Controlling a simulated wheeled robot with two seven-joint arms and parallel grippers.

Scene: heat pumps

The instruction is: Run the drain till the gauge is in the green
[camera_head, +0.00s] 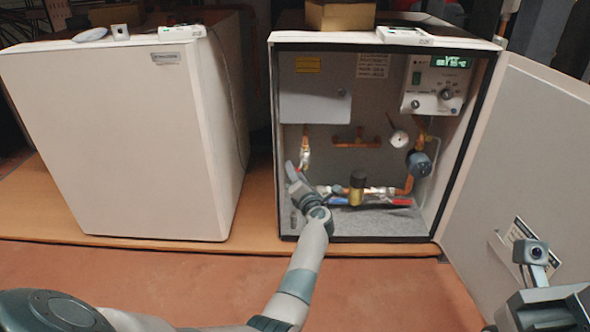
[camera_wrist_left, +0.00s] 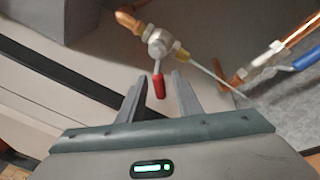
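The round white gauge (camera_head: 399,139) is on the pipework inside the open heat pump cabinet; its needle and colour zones are too small to read. A valve with a short red lever (camera_wrist_left: 159,86) shows in the left wrist view, on a copper pipe. My left gripper (camera_wrist_left: 158,77) is open, its fingers on either side of the red lever in the picture; I cannot tell whether they touch it. In the head view my left gripper (camera_head: 292,172) is inside the cabinet at the lower left.
The open cabinet door (camera_head: 535,165) stands at the right. Copper pipes, a pump (camera_head: 419,164), a blue lever (camera_head: 336,201) and another red lever (camera_head: 400,202) lie right of my left gripper. A closed white unit (camera_head: 110,140) stands left. The control panel (camera_head: 437,84) is lit.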

